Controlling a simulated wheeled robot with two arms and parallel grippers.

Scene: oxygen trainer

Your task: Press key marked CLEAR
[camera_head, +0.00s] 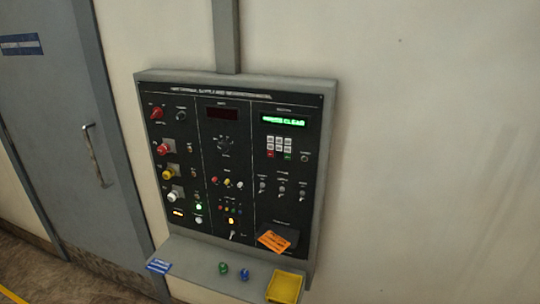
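A dark control panel (226,150) in a grey frame is mounted on the wall. A green lit display (284,121) at its upper right shows text that seems to end in CLEAR. Below the display is a small keypad (280,145) with white keys in the upper rows and red and green keys in the bottom row. The key labels are too small to read, so I cannot tell which key is marked CLEAR. Neither of my grippers is in view, and nothing covers the keypad.
A grey shelf (205,272) juts out below the panel. It holds a blue tag (158,266), small green (223,268) and blue (245,274) items, and a yellow tray (285,287). An orange tag (273,241) hangs low on the panel. A door (50,110) is at left; bare wall at right.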

